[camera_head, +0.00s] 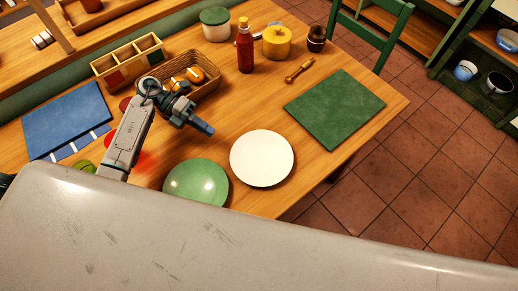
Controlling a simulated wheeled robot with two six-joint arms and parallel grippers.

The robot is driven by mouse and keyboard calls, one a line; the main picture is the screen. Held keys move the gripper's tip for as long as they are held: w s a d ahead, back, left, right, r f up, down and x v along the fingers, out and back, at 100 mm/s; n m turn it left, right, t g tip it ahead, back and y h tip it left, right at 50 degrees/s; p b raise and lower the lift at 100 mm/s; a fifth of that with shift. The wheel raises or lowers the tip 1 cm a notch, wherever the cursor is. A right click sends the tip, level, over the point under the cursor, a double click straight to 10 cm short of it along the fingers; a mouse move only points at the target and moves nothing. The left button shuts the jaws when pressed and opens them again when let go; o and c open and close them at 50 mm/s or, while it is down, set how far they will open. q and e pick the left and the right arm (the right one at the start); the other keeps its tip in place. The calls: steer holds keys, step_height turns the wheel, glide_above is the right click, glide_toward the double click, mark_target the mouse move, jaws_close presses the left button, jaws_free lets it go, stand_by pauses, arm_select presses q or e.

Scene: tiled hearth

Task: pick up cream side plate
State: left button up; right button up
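The cream side plate (262,158) lies flat on the wooden table, near its front edge and just right of a green plate. Nothing lies on it, and its whole rim shows. My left gripper (207,129) is above the table, to the upper left of the cream plate and apart from it. The fingers look small and dark, and I cannot tell whether they are open or shut. My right gripper is not in view.
The green plate (196,183) sits close to the cream plate. A green mat (334,108), a wooden tool (299,70), a red bottle (245,48), a yellow pot (277,42) and a wicker basket (213,83) stand around. Bare table lies between plate and mat.

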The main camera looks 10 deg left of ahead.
mark_target(232, 149)
arm_select(q)
steer(key=x, duration=0.4)
steer(key=shift+s+r, duration=0.1)
steer(key=shift+r, duration=0.1)
steer(key=shift+w+x, duration=0.15)
steer(key=shift+x, duration=1.25)
steer(key=shift+w+x, duration=0.15)
steer(key=shift+x, duration=1.2)
jaws_close()
